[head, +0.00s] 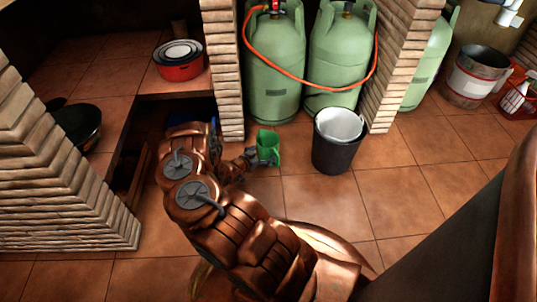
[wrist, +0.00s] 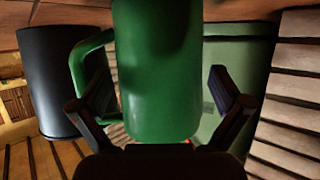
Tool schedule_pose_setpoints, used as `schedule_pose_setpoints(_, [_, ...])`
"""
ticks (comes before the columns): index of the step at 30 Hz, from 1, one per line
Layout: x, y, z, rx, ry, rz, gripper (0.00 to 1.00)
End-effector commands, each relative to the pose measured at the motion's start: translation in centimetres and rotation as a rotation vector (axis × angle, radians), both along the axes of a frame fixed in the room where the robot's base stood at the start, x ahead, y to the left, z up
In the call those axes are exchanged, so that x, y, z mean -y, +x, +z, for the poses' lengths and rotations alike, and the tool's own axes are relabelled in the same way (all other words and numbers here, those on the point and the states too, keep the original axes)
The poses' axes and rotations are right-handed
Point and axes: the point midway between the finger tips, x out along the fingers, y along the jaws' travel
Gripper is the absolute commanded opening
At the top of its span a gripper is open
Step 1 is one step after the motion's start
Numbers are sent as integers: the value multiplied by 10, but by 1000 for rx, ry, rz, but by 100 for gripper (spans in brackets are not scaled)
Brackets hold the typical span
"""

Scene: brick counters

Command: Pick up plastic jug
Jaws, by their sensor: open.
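The green plastic jug (head: 267,147) is on the tiled floor in front of the gas cylinders in the head view. In the wrist view the jug (wrist: 158,70) fills the middle, close up, with its handle on the left. My gripper (wrist: 162,102) is open, with one finger on each side of the jug. The left finger is close to the handle, and a gap shows between the jug and the right finger. In the head view my gripper (head: 254,157) is at the jug's left side, small and partly merged with it.
A black bucket (head: 335,155) with a grey pail inside stands right of the jug. Green gas cylinders (head: 273,75) with an orange hose stand behind. A brick pillar (head: 221,70) rises behind on the left. Red pots (head: 180,70) sit on the counter.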

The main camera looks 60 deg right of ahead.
Motion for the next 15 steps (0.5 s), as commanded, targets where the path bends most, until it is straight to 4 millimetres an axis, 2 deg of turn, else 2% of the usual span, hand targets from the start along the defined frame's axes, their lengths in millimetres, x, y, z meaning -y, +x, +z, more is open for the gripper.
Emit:
schedule_pose_setpoints(1, [7,-1,-6,2,-1,-3,100])
schedule_pose_setpoints(7, [31,-3,-13,1,-5,-2,100])
schedule_pose_setpoints(15, [35,-3,-13,0,-1,1,100])
